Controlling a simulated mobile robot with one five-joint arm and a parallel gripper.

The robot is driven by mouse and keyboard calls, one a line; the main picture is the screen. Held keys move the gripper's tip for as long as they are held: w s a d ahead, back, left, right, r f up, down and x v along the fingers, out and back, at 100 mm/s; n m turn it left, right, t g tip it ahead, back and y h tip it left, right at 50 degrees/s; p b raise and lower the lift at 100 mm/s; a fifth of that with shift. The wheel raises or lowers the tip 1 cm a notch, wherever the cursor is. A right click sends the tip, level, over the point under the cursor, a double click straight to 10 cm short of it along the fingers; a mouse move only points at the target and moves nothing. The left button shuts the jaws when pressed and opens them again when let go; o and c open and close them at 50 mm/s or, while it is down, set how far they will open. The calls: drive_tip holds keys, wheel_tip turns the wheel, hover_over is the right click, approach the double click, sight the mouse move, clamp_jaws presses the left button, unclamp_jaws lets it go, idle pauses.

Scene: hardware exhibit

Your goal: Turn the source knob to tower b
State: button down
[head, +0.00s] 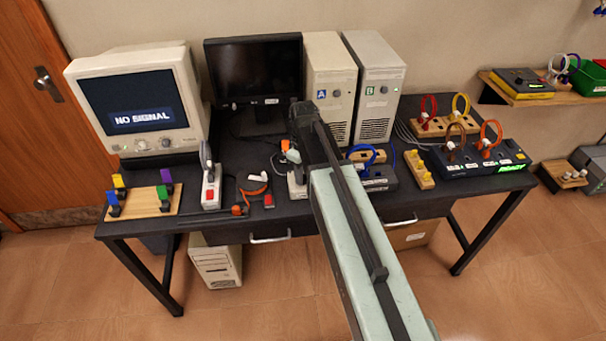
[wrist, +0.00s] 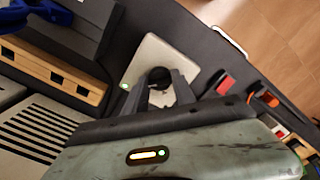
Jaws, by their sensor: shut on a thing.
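The source knob (wrist: 160,76) is a dark round knob on a pale switch box in the wrist view. My gripper (wrist: 161,88) has its two grey fingers on either side of the knob, shut on it. The switch box (wrist: 150,52) has a small green light at its edge. In the head view the switch box (head: 297,190) stands near the desk's front edge, partly hidden by my arm. The knob's pointer and markings cannot be read. Tower B (head: 378,90) stands right of tower A (head: 330,88). The CRT monitor (head: 140,105) reads "NO SIGNAL".
A dark flat monitor (head: 253,80) stands behind. Left of the box lie an orange-and-white cable (head: 252,190) and a white device with a red switch (head: 211,188). A blue-cabled dark box (head: 375,178) and a wooden peg block (head: 419,170) stand to the right.

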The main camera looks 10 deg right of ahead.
idle(0.3)
drive_tip(key=c, duration=1)
unclamp_jaws()
drive_tip(key=shift+c, duration=0.2)
drive_tip(key=shift+r, duration=0.15)
wheel_tip(320, 180, up, 8)
drive_tip(key=p, duration=0.8)
drive_tip(key=shift+f, duration=0.25)
